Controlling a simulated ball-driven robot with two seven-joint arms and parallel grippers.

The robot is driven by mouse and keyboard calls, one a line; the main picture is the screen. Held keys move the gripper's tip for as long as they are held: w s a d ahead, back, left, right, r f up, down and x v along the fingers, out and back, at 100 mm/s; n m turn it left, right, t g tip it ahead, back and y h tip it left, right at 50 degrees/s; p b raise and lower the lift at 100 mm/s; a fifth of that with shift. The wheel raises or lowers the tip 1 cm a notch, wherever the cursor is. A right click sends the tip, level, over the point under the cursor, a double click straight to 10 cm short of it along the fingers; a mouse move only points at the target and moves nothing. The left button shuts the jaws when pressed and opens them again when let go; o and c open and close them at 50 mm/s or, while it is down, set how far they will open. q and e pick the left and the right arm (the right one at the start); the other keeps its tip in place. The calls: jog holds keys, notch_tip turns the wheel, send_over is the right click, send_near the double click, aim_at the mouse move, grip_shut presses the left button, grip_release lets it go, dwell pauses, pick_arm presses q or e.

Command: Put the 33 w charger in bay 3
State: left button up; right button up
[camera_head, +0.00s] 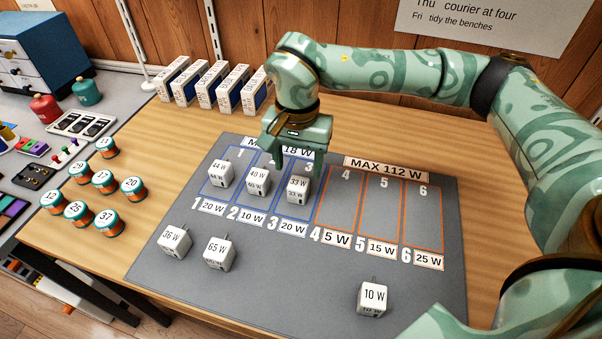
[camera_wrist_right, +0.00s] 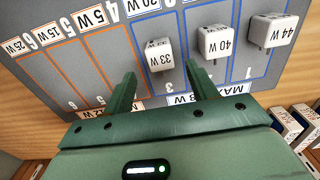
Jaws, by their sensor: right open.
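The 33 W charger (camera_head: 297,190) is a white cube standing in bay 3 (camera_head: 291,212), the right-hand blue-outlined bay. In the right wrist view the 33 W charger (camera_wrist_right: 159,57) stands just beyond my fingertips, in line with the gap between them. My right gripper (camera_head: 293,156) is open and empty, just behind and above the charger in the head view. Its two fingers (camera_wrist_right: 160,72) are spread apart, and I see no contact with the charger. My left gripper is not in view.
The 40 W charger (camera_head: 257,182) stands in bay 2 and the 44 W charger (camera_head: 221,173) in bay 1. The 36 W (camera_head: 174,241), 65 W (camera_head: 219,253) and 10 W (camera_head: 373,297) chargers stand on the front of the grey mat (camera_head: 300,270). Orange bays 4 to 6 are empty.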

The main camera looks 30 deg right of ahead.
aim_at(298, 183)
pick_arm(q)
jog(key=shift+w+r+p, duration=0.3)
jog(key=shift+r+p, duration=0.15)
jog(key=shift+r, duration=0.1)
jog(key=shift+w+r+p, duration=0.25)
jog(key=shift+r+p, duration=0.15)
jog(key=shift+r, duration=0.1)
pick_arm(e)
notch_tip(298, 183, up, 6)
jog(key=shift+f, duration=0.15)
